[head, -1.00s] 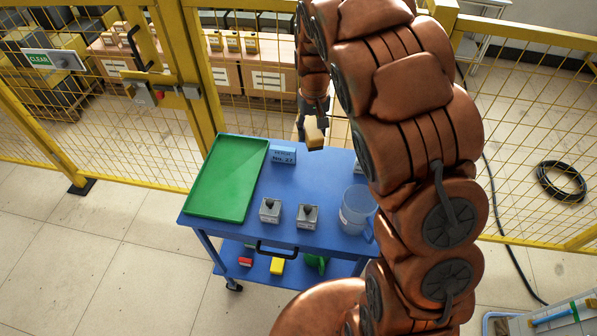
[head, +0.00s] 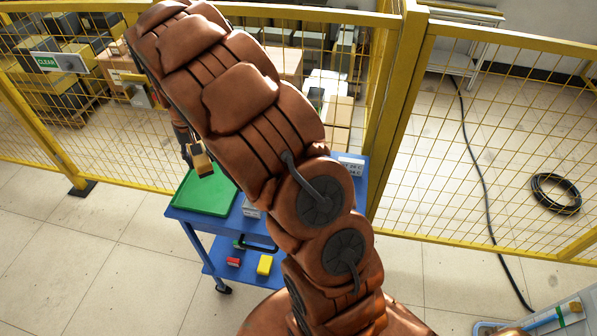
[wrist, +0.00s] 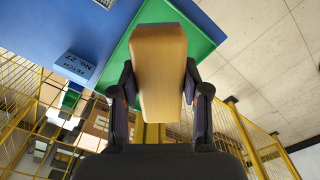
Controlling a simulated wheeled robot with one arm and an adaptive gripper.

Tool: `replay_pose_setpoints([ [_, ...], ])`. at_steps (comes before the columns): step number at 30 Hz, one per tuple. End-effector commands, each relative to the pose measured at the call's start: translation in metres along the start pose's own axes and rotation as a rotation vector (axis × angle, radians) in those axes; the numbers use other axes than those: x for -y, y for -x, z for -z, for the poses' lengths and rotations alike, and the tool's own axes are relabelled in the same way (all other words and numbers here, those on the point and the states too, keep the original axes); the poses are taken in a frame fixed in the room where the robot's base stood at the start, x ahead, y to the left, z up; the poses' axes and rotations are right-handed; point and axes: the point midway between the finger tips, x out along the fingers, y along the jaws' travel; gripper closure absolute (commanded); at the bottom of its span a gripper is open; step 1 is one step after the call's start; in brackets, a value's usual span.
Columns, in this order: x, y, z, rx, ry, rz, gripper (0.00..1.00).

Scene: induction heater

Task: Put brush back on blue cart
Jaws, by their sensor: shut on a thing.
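My gripper (head: 192,150) is shut on a block-shaped brush (head: 201,164) with a light wooden body. The brush also shows between the two fingers in the wrist view (wrist: 158,70); its bristles cannot be made out. In the head view it appears over the green tray (head: 208,196), which lies on the left of the blue cart (head: 190,222). It looks held above the tray, apart from it. The cart's blue top also shows in the wrist view (wrist: 50,30). My arm hides much of the cart's middle.
A small blue labelled block (wrist: 75,67) stands on the cart top. A red item (head: 233,262) and a yellow item (head: 265,265) lie on the lower shelf. Yellow mesh fencing (head: 480,130) runs behind the cart. A black cable coil (head: 558,193) lies beyond it.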

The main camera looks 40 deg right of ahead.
Motion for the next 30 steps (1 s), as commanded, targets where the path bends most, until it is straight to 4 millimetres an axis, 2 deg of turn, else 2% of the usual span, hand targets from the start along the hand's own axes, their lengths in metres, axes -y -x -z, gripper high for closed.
replay_pose_setpoints([
  [1,-0.019,-0.010,0.007,-0.001,-0.090,-0.002,0.92],
  [12,-0.136,-0.043,0.033,-0.007,-0.767,-0.008,0.92],
  [19,-0.211,-0.064,0.035,-0.009,-1.180,-0.007,0.92],
  [24,-0.264,-0.081,0.028,-0.003,-1.476,-0.005,0.92],
  [30,-0.308,-0.094,0.019,0.003,-1.739,-0.005,0.92],
])
